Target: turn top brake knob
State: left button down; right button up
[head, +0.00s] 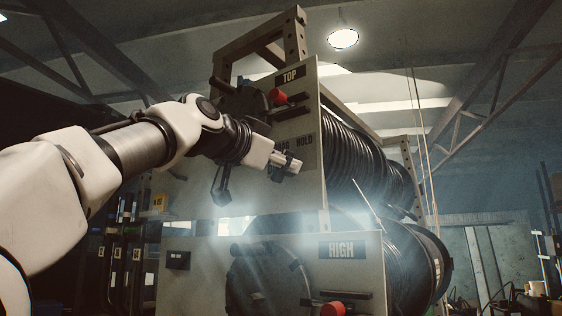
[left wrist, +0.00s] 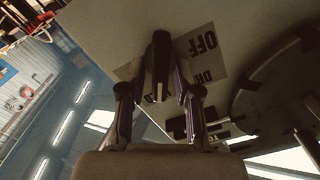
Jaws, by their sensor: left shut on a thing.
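The top panel (head: 307,85) of the hose reel stand carries a "TOP" label and a red knob (head: 278,96). Lower on it is a label plate (head: 303,143) reading "HOLD", with another word partly hidden by my arm. My left gripper (head: 287,164) is at the panel just below this plate. In the left wrist view, its fingers (left wrist: 160,78) are on both sides of a dark, bar-shaped brake knob (left wrist: 161,52) and shut on it. The plate around the knob shows "OFF" (left wrist: 203,42); other words are partly covered by the fingers. My right gripper is not in view.
Black hose reels (head: 352,160) sit behind the panel. Below is a second panel labelled "HIGH" (head: 343,250) with its own red knob (head: 333,308). A black round hub (head: 262,280) projects from the lower panel. A steel frame (head: 297,35) rises above the top panel.

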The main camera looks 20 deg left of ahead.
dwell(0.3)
pick_arm(q)
jog(key=c, duration=1.1)
grip_release()
jog(key=shift+c, duration=0.2)
jog(key=shift+w+f, duration=0.1)
jog(key=shift+w, duration=0.3)
jog(key=shift+s, duration=0.25)
